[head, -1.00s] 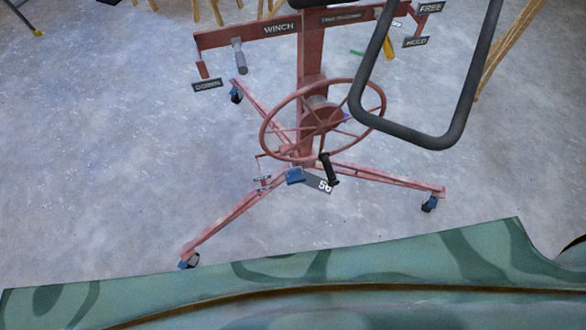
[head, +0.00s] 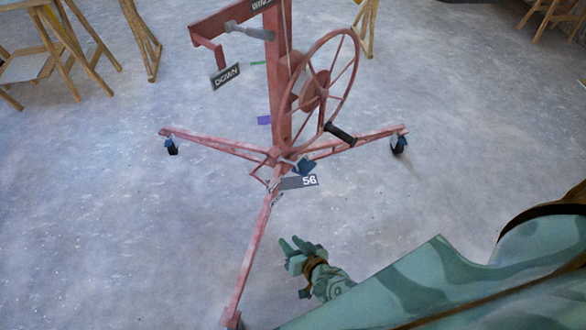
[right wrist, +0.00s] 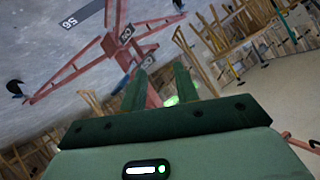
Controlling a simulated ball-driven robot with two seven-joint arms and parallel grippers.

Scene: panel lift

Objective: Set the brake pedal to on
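The red panel lift stands on a tripod base with a column (head: 277,85) and a large handwheel (head: 322,85). A small blue pedal (head: 304,167) sits low at the hub where the legs meet, beside a dark tag marked 56 (head: 298,182). I take it for the brake pedal; its setting cannot be read. My right gripper (head: 290,241) is open and empty, apart from the lift, below the tag in the picture and right of the front leg. Its spread fingers also show in the right wrist view (right wrist: 160,80). My left gripper is out of view.
Legs with casters (head: 398,144) spread left, right and forward. A DOWN sign (head: 226,76) hangs upper left. Wooden trestles (head: 62,50) stand at the back. Floor on both sides is clear.

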